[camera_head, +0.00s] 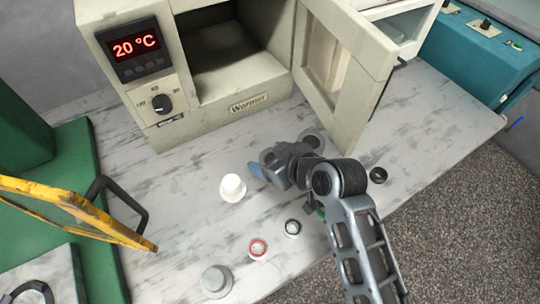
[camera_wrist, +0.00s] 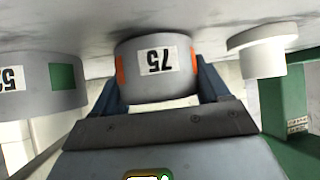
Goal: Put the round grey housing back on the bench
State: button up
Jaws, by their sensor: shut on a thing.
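The round grey housing (camera_wrist: 157,85) has a label reading 75, upside down in the wrist view, and small orange patches at its sides. My gripper (camera_wrist: 158,95) is shut on it, with one dark blue finger on each side. In the head view my gripper (camera_head: 268,162) is low over the bench (camera_head: 190,225), in front of the warmer, and its wrist partly hides the housing. The housing is close to the bench top; I cannot tell whether it touches. A second grey cylinder (camera_wrist: 55,80) with a green patch stands beside it; it also shows in the head view (camera_head: 315,137).
A white flanged part (camera_head: 232,188) stands left of my gripper. The warmer door (camera_head: 345,70) is open behind my gripper.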

jog(key=shift+f, duration=0.1)
jog(key=o, duration=1.4)
jog(key=shift+o, duration=0.2)
jog(key=shift+r, duration=0.25)
jog(key=shift+s+d+r, duration=0.1)
jog(key=shift+s+d, duration=0.15)
jog(key=v, duration=1.1)
